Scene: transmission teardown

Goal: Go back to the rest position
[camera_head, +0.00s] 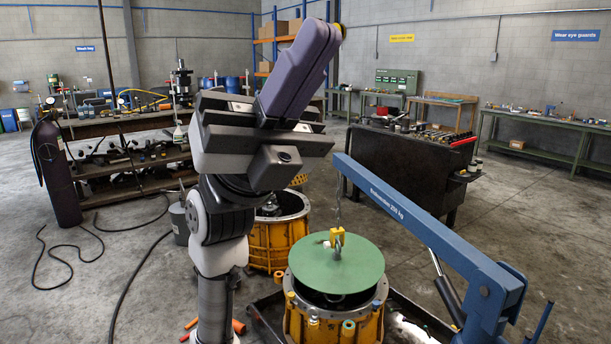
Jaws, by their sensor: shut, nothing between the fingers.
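My arm rises in the middle of the camera_head view. My gripper (318,38) is at its upper end, pointing up and to the right. Its two long purple-grey fingers lie together, shut, with nothing seen between them. It is well above the floor and apart from the machinery in the picture. The wrist's grey block hides part of what lies behind it.
A blue hoist arm (430,225) reaches in from the right, its hook (337,240) over a green disc (335,268) on a yellow housing (300,322). Another yellow housing (270,240) stands behind my arm. A dark cart (400,165) stands right; open floor lies left.

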